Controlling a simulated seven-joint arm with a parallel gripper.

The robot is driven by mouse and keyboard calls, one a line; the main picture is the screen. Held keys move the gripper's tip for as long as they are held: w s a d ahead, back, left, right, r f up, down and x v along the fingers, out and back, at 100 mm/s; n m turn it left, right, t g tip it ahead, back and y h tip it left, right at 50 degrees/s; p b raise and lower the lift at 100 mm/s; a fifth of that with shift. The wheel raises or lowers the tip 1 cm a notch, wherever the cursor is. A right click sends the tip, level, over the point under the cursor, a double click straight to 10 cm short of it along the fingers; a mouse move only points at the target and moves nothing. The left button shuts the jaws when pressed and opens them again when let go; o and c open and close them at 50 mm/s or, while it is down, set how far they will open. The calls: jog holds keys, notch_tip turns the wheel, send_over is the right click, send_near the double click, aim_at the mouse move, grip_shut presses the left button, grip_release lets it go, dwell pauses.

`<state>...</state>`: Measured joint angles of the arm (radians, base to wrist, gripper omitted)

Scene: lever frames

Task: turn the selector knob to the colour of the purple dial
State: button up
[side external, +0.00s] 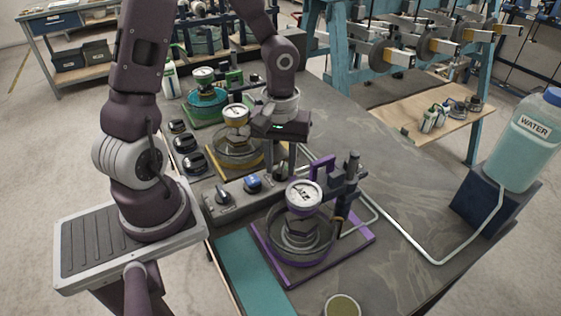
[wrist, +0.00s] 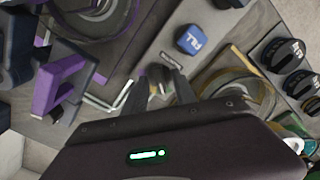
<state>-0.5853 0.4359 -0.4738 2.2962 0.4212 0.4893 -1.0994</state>
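The grey control panel (side external: 235,200) lies left of the purple station. Its selector knob (side external: 280,172) is at the far right end, mostly hidden below my gripper (side external: 281,155). In the wrist view, my gripper (wrist: 159,92) has its two dark fingers apart, with the small selector knob (wrist: 157,80) seen between them. Its pointer direction is not clear, and I cannot tell whether the fingers touch it. Small colour marks, including purple, show near it. The purple dial (side external: 304,195) is a white-faced gauge on the purple-based station; its reading is too small to tell.
A blue FILL button (side external: 252,183) and a dark knob (side external: 224,197) share the panel. A purple lever handle (side external: 322,168) stands right of my gripper. The yellow station (side external: 236,150) and green station (side external: 205,100) are behind. Several black knobs (side external: 185,143) line the left.

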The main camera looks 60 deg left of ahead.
grip_shut()
jog(key=shift+m, duration=0.3)
jog(key=m, duration=0.3)
jog(key=shift+r+m, duration=0.1)
jog(key=shift+m, duration=0.2)
jog(key=m, duration=0.3)
jog(key=shift+m, duration=0.4)
jog(key=m, duration=1.1)
jog(key=shift+m, duration=0.3)
